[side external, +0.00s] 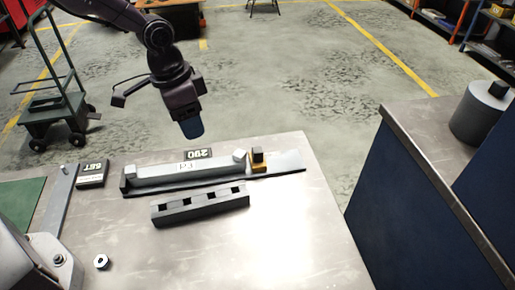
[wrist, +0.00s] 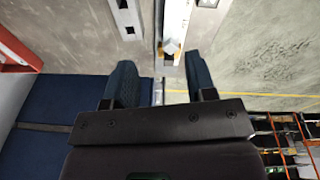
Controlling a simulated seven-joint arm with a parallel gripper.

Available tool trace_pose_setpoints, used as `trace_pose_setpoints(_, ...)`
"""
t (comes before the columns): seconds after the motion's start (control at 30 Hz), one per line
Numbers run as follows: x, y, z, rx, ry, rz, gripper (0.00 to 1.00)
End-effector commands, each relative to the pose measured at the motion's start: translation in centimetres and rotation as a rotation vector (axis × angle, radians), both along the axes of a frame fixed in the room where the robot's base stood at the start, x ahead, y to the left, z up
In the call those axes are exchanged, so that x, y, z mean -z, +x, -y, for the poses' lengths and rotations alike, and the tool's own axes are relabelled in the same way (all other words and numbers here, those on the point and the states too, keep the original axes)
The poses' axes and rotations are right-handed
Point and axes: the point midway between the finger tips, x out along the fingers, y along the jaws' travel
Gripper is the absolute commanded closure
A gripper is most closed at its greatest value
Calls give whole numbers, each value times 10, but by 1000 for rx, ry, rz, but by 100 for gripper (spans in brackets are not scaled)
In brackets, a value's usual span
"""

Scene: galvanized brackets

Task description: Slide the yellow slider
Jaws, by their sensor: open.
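The yellow slider (side external: 258,160) is a small yellow-brown block with a dark top. It sits near the right end of a long grey rail assembly (side external: 180,172) marked "P3", just right of a light grey end block (side external: 240,156). In the wrist view a small yellowish part, apparently the slider (wrist: 172,47), shows near the rail's end, ahead of the fingertips. My gripper (side external: 190,130) hangs above the back of the rail, left of the slider and apart from it.
A dark slotted bar (side external: 200,205) lies in front of the rail. A "290" display (side external: 198,153) stands behind it, and a "SET" box (side external: 92,173) is at left. A small ring (side external: 101,261) lies near the front. The table's (side external: 300,230) right side is clear.

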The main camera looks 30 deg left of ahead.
Motion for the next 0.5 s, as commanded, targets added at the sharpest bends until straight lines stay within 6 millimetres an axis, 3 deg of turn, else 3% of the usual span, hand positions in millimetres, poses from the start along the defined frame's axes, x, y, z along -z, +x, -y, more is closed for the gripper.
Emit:
trace_pose_setpoints(0.03,14,12,11,34,-33,7,49)
trace_pose_setpoints(0.17,29,43,34,109,-100,76,49)
trace_pose_setpoints(0.3,12,76,46,186,-121,214,49)
trace_pose_setpoints(0.5,27,81,51,215,-117,229,49)
